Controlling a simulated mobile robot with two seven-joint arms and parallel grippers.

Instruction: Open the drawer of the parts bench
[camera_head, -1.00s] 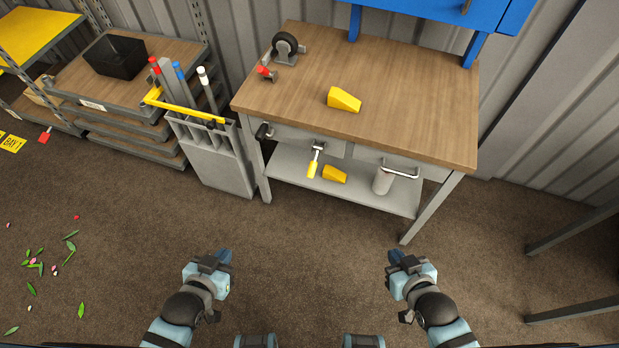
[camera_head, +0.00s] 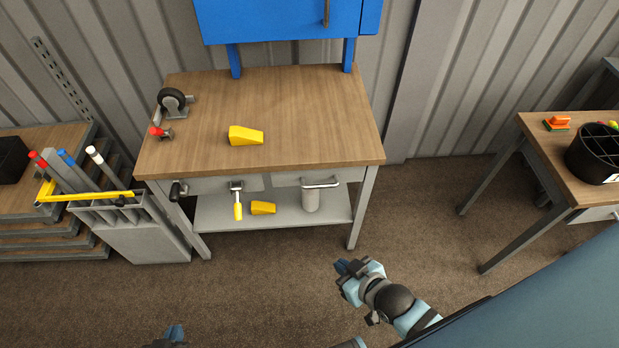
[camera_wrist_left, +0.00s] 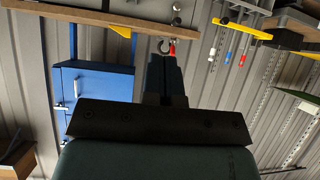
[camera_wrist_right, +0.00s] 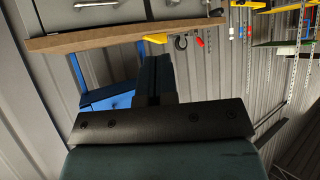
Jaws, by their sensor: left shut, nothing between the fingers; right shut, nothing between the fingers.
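The parts bench (camera_head: 300,110) has a wooden top and stands left of centre in the head view. Under its top are grey drawer fronts; the right one (camera_head: 343,177) carries a silver bar handle (camera_head: 320,184) and looks closed. The bench underside and a drawer front (camera_wrist_right: 125,12) also show inverted in the right wrist view. My right gripper (camera_head: 349,268) is shut and empty, in front of the bench near its right leg, apart from the handle. My left gripper (camera_head: 174,334) is shut and empty at the bottom edge, mostly cut off.
A yellow wedge (camera_head: 246,136) and a caster (camera_head: 172,100) sit on the bench top. The lower shelf (camera_head: 213,212) holds another wedge and a grey cylinder. A second table (camera_head: 560,160) stands right. Floor before the bench is clear.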

